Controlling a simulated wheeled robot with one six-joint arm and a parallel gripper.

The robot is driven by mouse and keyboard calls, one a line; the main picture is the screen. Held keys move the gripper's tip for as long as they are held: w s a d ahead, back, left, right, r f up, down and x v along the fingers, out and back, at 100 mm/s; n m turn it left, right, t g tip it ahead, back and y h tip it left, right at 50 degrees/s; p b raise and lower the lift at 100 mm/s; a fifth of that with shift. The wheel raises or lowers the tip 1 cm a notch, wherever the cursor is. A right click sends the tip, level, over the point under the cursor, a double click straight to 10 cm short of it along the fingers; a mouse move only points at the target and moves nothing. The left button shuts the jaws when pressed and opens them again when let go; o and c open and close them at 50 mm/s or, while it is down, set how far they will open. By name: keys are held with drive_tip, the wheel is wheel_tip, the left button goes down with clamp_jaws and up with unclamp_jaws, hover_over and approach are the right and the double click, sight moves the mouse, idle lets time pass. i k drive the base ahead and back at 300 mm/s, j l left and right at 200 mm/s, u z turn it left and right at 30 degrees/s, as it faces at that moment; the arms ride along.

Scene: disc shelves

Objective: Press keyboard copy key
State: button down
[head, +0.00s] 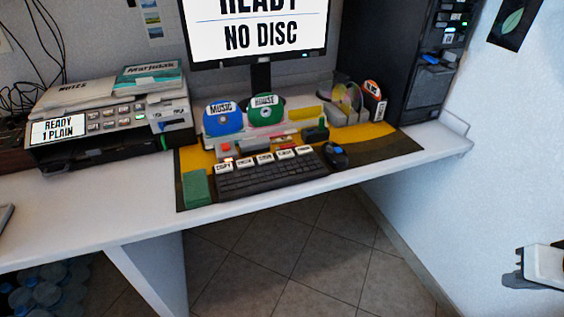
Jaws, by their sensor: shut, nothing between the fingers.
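A black keyboard (268,179) lies on the desk below the monitor. A row of several white labelled keys runs along its back edge. The leftmost, the copy key (223,167), carries small lettering that looks like "COPY"; the other labels are too small to read surely. My gripper (512,281) shows at the lower right edge, partly cut off by the frame. It is shut and empty, well to the right of the keyboard and apart from the desk.
The monitor (260,28) reads "READY NO DISC". A printer (110,125) stands left. Blue and green disc holders, a mouse (336,155) and a disc rack (348,105) surround the keyboard. A black tower (395,60) stands right. The desk's front edge (330,182) is clear.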

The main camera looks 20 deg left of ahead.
sight(222, 168)
drive_tip(key=j+u, duration=0.1)
drive_tip(key=u, duration=0.85)
drive_tip(key=j+u, duration=0.2)
drive_tip(key=u, duration=0.25)
